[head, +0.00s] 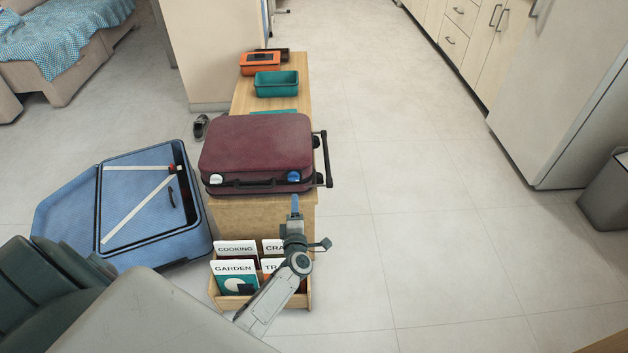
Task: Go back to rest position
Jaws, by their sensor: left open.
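My left gripper (308,238) is at the end of my arm, which comes in from the lower left. It is open, in front of the maroon suitcase and over the right side of the book box. I see nothing held in it. My right gripper is not in view.
The maroon suitcase (258,145) lies on a narrow wooden bench (306,98). A teal bin (276,84) and an orange case (260,63) stand behind it. An open blue suitcase (70,218) lies left. Books stand in a wooden box (293,301).

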